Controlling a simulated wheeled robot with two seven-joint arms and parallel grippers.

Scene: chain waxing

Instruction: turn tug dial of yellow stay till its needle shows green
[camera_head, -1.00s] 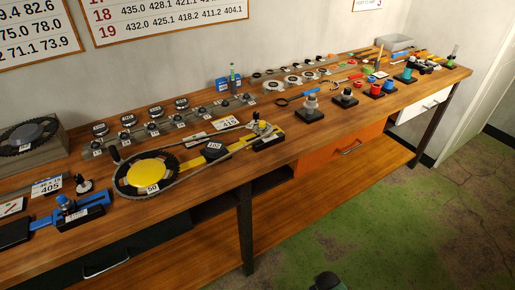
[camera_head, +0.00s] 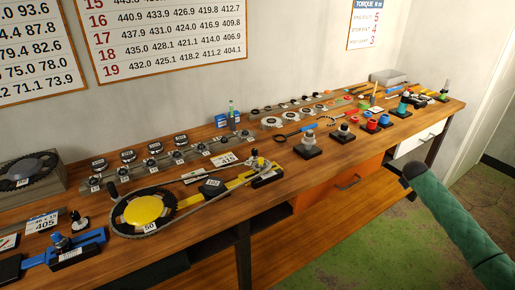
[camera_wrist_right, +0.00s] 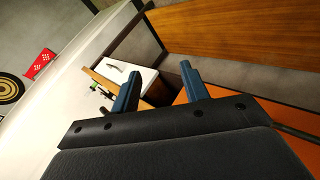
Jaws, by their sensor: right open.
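The yellow stay (camera_head: 235,183) lies on the bench in the head view. At its left end is a large dark chainring with a yellow disc (camera_head: 145,210) and a chain around it. A black block with a white label (camera_head: 211,187) sits midway along the stay, and small fittings (camera_head: 258,165) stand at its right end. I cannot make out the tug dial's needle or its colours. My right gripper (camera_wrist_right: 158,70) is open and empty in the right wrist view, its two blue fingers apart. My green right arm shows at the right of the head view, clear of the stay. My left gripper is out of view.
A blue stay (camera_head: 78,248) lies at the front left. A rail with several small cogs (camera_head: 155,150) runs behind the yellow stay. Stands and tools (camera_head: 309,146) fill the bench to the right. Open floor (camera_head: 350,245) lies before the bench.

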